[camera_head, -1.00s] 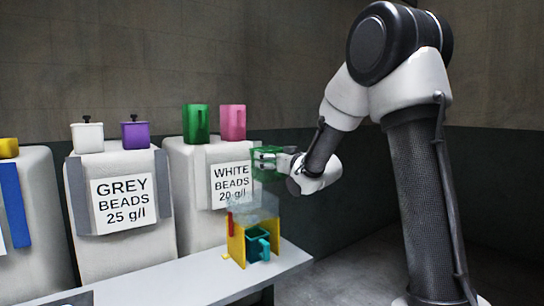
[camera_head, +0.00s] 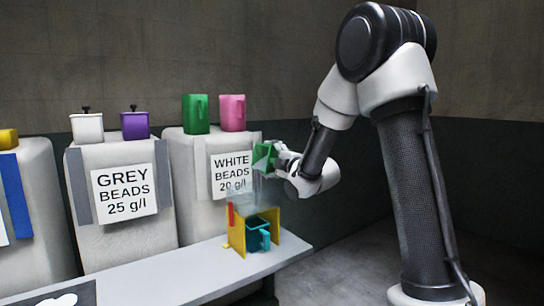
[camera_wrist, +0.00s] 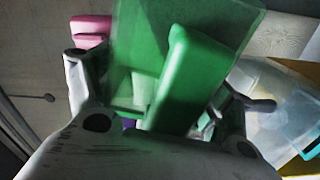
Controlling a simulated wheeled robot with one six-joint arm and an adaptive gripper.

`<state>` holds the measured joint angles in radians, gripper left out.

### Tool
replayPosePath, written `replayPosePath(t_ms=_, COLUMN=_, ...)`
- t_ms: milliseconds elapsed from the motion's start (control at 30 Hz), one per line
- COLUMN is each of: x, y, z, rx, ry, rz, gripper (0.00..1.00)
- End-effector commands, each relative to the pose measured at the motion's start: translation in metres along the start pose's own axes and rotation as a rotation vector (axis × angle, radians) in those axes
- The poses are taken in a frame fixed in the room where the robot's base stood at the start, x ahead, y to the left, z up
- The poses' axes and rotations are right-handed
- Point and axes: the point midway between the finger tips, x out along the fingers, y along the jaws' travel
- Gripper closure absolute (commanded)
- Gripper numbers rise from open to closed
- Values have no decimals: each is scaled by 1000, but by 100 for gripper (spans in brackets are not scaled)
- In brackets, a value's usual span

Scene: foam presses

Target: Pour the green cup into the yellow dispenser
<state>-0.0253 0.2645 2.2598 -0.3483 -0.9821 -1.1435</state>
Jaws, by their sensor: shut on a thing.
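A green cup (camera_head: 263,156) is held by my gripper (camera_head: 276,158), tilted toward the left, above the yellow dispenser (camera_head: 238,238). In the wrist view the green cup (camera_wrist: 190,75) fills the middle, with my gripper (camera_wrist: 165,110) shut on its handle. The dispenser has yellow side walls and a clear hopper (camera_head: 248,200) on top. A teal cup (camera_head: 258,236) stands between the yellow walls. The clear hopper also shows at the right of the wrist view (camera_wrist: 255,125). I cannot make out what is inside the green cup.
The dispenser stands on a narrow white shelf (camera_head: 190,272). Behind it is the white beads container (camera_head: 188,160), with another green cup (camera_head: 195,114) and a pink cup (camera_head: 232,113) on top. The grey beads container (camera_head: 122,195) stands to the left with white and purple lidded boxes.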

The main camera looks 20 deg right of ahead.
Motion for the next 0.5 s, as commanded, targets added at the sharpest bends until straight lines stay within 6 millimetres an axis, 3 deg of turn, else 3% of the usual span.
replayPosePath(t_ms=333, x=0, y=-18, z=-10, rx=-328, ry=1, rz=-1, gripper=44)
replayPosePath(t_ms=500, x=0, y=-15, z=-19, rx=-503, ry=1, rz=0, gripper=44)
